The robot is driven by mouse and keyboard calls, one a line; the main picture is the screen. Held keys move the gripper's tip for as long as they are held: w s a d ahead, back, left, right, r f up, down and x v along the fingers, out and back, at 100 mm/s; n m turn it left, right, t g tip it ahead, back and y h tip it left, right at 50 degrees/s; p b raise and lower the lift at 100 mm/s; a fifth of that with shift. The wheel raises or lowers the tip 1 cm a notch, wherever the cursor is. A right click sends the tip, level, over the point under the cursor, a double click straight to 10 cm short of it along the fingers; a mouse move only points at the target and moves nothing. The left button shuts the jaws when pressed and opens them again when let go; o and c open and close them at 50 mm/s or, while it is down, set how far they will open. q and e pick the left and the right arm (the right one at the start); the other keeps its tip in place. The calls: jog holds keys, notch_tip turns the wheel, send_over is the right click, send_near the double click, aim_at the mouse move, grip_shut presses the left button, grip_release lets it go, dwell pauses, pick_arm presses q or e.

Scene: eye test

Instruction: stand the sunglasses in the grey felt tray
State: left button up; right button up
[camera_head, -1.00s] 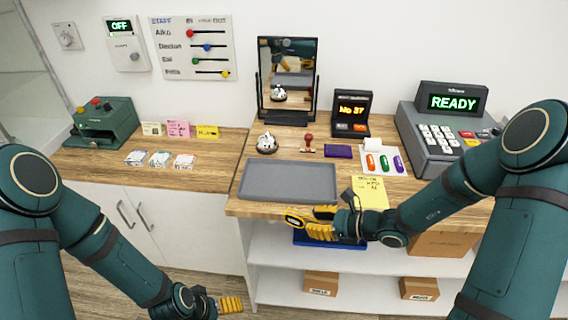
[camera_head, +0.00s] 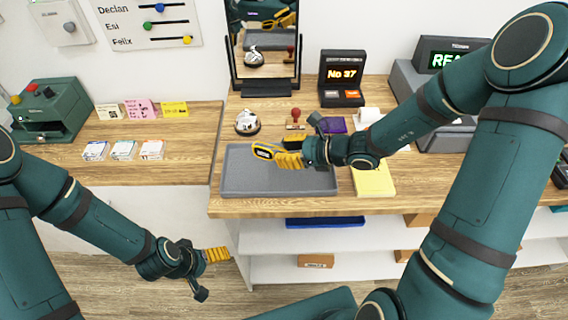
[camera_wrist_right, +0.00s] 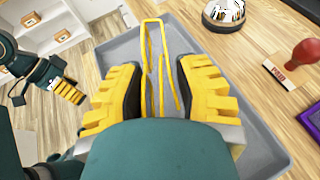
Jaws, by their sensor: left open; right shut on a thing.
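The sunglasses (camera_head: 264,151) have a thin yellow frame and dark lenses. My right gripper (camera_head: 290,158) is shut on them and holds them over the grey felt tray (camera_head: 270,183), front end pointing left. In the right wrist view the yellow frame (camera_wrist_right: 152,22) runs lengthwise between the fingers of my right gripper (camera_wrist_right: 155,88), with the grey tray (camera_wrist_right: 252,140) below. I cannot tell whether the sunglasses touch the tray. The tray looks otherwise empty. My left gripper (camera_head: 217,254) is open and empty, low in front of the counter.
A bell (camera_head: 247,122) and a red-handled stamp (camera_head: 296,120) stand behind the tray. A mirror (camera_head: 265,45) rises at the back. A yellow note (camera_head: 374,182) lies right of the tray.

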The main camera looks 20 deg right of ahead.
aim_at(286, 172)
jog(key=shift+w+f+b, duration=0.15)
jog(key=shift+f+b, duration=0.35)
jog(key=shift+f, duration=1.85)
jog(key=shift+f, duration=0.15)
jog(key=o, duration=0.9)
jog(key=shift+c, duration=0.2)
